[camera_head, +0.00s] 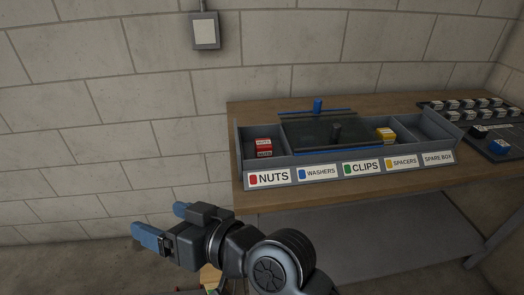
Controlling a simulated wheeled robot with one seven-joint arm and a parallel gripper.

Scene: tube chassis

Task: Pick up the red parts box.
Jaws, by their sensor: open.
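The red parts box (264,147) is a small red box with white labels. It sits in the leftmost compartment of a grey divided tray (279,162), above the label reading NUTS. My gripper (160,220) is open and empty, with two blue fingertips pointing left. It is at the lower left of the view, left of the table and well apart from the red box. The underside of the gripper is partly hidden by its own body.
The tray stands on a wooden table (219,196). A dark sliding cover (316,129) with a knob lies over the middle compartments. A yellow box (386,135) is in the SPACERS compartment. A dark rack (488,133) with a blue box (500,146) is at the right.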

